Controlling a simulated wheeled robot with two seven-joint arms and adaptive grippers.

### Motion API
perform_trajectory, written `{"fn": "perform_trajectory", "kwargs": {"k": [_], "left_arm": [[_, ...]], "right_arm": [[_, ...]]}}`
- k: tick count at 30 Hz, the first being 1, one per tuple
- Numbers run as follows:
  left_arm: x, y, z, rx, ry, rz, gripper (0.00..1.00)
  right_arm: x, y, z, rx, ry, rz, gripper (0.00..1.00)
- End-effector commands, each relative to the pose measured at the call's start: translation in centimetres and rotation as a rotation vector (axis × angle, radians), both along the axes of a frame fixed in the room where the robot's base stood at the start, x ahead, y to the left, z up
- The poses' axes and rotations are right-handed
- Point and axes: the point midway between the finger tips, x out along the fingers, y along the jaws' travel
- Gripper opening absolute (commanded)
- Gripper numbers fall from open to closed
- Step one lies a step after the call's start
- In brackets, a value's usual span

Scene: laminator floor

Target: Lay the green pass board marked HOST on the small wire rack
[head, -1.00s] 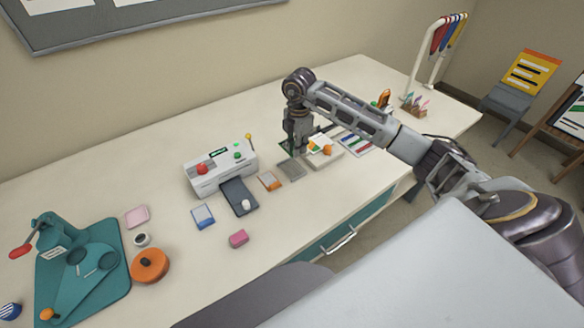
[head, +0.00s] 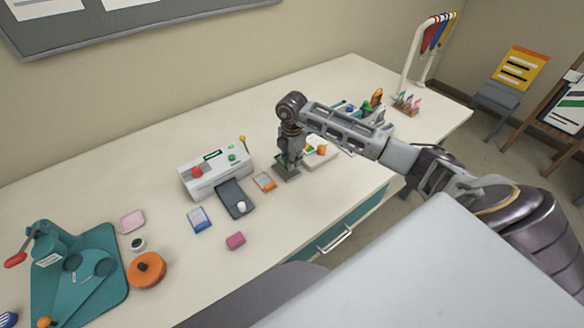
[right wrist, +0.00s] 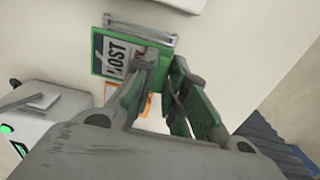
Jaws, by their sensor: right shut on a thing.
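My right gripper (head: 286,169) points down over the small wire rack, right of the laminator. It is shut on the green board marked HOST (right wrist: 103,66), gripping it by one side. In the right wrist view the board has a green border, a white label and dark letters, and it lies over the rack. Grey wires of the rack (right wrist: 142,25) show past the board's far edge. In the head view the board (head: 292,179) is a small green patch under the fingers and hides most of the rack. I cannot tell whether the board touches the wires. My left gripper is out of view.
The laminator (head: 212,174) stands left of the gripper, with a dark tray (head: 234,197) in front. An orange-edged card (head: 264,182) lies close by. A white tray (head: 322,158) with an orange item stands close on the right.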

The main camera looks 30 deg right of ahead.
Motion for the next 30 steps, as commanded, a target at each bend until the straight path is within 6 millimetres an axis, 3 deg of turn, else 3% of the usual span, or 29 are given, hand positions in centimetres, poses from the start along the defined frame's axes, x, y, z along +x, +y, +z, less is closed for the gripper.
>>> {"fn": "perform_trajectory", "kwargs": {"k": [13,28,29,30], "left_arm": [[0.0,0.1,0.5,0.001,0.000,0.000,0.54],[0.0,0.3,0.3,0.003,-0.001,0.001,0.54],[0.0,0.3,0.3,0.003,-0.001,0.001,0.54],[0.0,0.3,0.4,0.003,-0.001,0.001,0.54]], "right_arm": [[0.0,0.0,-3.4,0.001,0.001,-0.001,0.00],[0.0,0.0,-4.0,0.000,0.000,0.000,0.00],[0.0,0.0,-4.1,0.000,0.000,0.000,0.15],[0.0,0.0,-4.0,0.000,0.000,0.000,0.20]]}}
